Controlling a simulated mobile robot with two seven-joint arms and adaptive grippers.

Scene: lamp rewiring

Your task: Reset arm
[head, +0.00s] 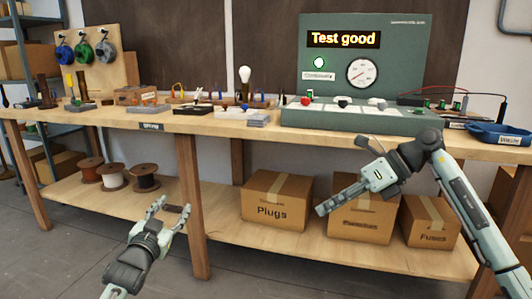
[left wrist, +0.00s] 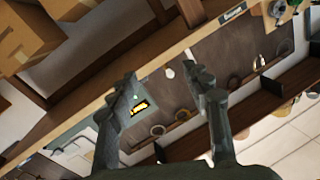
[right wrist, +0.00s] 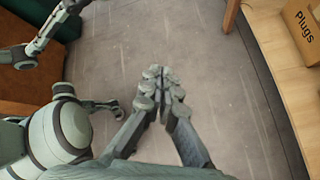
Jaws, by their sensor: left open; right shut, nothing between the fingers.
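My left gripper (head: 172,213) is low in front of the bench at the left of the head view. Its fingers are spread and empty. In the left wrist view its two open fingers (left wrist: 165,95) frame the bench and wall behind, out of contact. My right gripper (head: 322,210) is in front of the lower shelf at the right, pointing left, with closed fingers. In the right wrist view its fingertips (right wrist: 162,75) meet above bare floor and hold nothing. Both grippers are below the bench top in the head view.
The wooden workbench (head: 230,130) carries small parts, a lit bulb (head: 245,75) and a green tester (head: 340,118) reading "Test good". A blue tray (head: 500,133) sits at the right end. The lower shelf (head: 225,225) holds cable spools (head: 143,175) and boxes, including Plugs (head: 275,203). The floor in front is clear.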

